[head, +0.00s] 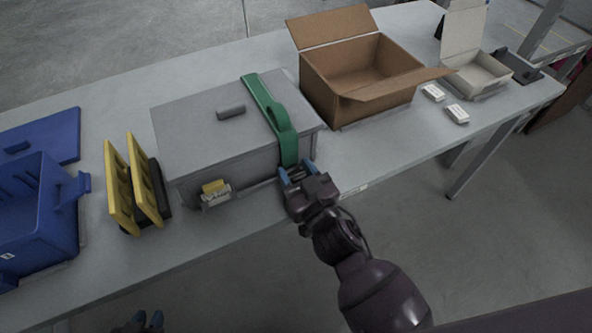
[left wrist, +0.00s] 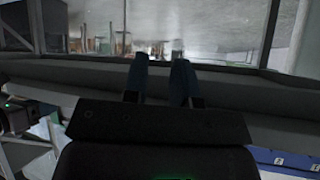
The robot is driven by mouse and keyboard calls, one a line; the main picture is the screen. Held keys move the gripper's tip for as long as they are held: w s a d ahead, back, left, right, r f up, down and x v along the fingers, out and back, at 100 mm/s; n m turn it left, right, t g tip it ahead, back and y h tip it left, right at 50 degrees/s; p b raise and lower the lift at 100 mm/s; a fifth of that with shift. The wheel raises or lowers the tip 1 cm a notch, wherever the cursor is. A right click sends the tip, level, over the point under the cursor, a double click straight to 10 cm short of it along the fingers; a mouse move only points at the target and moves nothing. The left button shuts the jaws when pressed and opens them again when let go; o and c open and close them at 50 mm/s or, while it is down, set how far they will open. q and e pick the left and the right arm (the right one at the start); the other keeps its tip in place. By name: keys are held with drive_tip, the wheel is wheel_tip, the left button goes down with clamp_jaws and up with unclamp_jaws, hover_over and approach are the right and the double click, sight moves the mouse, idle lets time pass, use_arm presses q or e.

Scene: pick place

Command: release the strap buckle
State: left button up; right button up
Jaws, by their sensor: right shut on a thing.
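A grey lidded box (head: 220,140) stands on the table with a green strap (head: 263,100) running over its lid and down its front. My right gripper (head: 298,176) is at the strap's lower front end, its blue fingertips on either side of it, shut on the strap's end. The buckle itself cannot be made out there; my gripper covers that spot. A yellow-and-silver latch (head: 215,192) sits on the box's front, left of the strap. My left gripper (head: 147,322) is low at the bottom edge of the head view, away from the box. Its fingers (left wrist: 159,82) are apart and empty in the left wrist view.
An open cardboard box (head: 345,80) stands right of the grey box, with small white packs (head: 457,114) and a white open carton (head: 478,72) beyond. Yellow-and-black racks (head: 120,190) and a blue bin (head: 35,215) stand left. The table's front edge runs below my right gripper.

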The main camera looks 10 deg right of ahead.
drive_tip(key=shift+s+f+t+b, duration=0.15)
drive_tip(key=shift+f+t+b, duration=0.25)
drive_tip(key=shift+b, duration=0.55)
drive_tip(key=shift+r+b, duration=0.25)
drive_tip(key=shift+b, duration=0.05)
drive_tip(key=o, duration=0.7)
drive_tip(key=shift+c, duration=0.2)
drive_tip(key=shift+o, duration=1.2)
use_arm(q)
wheel_tip(320, 180, down, 2)
drive_tip(key=shift+s+f, duration=0.15)
drive_tip(key=shift+f, duration=0.1)
use_arm(e)
drive_tip(key=shift+s+d, duration=0.1)
use_arm(q)
drive_tip(key=shift+r+p, duration=0.25)
drive_tip(key=shift+p, duration=0.1)
use_arm(e)
drive_tip(key=v, duration=1)
drive_tip(key=shift+s+d+f, duration=0.15)
drive_tip(key=shift+s+f, duration=0.1)
drive_tip(key=shift+f, duration=0.05)
